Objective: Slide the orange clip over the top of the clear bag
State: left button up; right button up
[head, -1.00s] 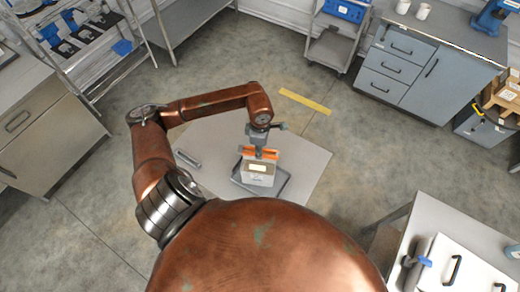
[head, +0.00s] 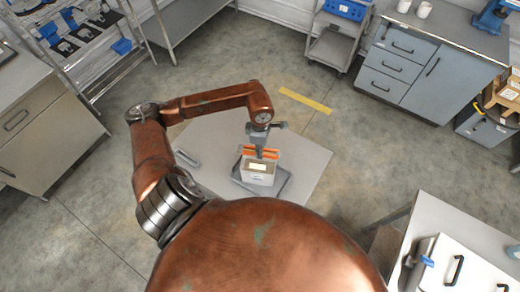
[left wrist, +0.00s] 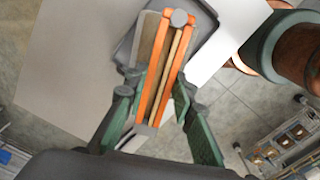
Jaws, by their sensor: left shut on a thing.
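The orange clip (head: 270,153) is at the top of the bag in the head view. In the left wrist view the clip (left wrist: 148,90) shows as two long orange bars joined near a grey round end, with a tan strip between them. The bag (head: 258,175), pale with a light label, stands upright on a dark grey tray (head: 284,184). My left gripper (head: 260,154) comes down from above, shut on the clip. In the left wrist view its green fingers (left wrist: 157,100) flank the bars. Whether the bag's top lies between the bars is unclear. My right gripper is not in view.
The tray rests on a light grey table (head: 311,160) with bare room around it. A small dark handle-like piece (head: 187,158) lies at the left. A white case with handles (head: 450,278) sits on another table at lower right.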

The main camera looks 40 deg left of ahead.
pick_arm(q)
jog(key=o, duration=1.2)
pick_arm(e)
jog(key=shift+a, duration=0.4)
pick_arm(q)
jog(key=shift+o, duration=0.4)
jog(key=o, duration=0.5)
jog(key=shift+c, duration=0.2)
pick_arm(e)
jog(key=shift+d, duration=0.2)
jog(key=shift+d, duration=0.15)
pick_arm(q)
jog(key=shift+r, duration=0.1)
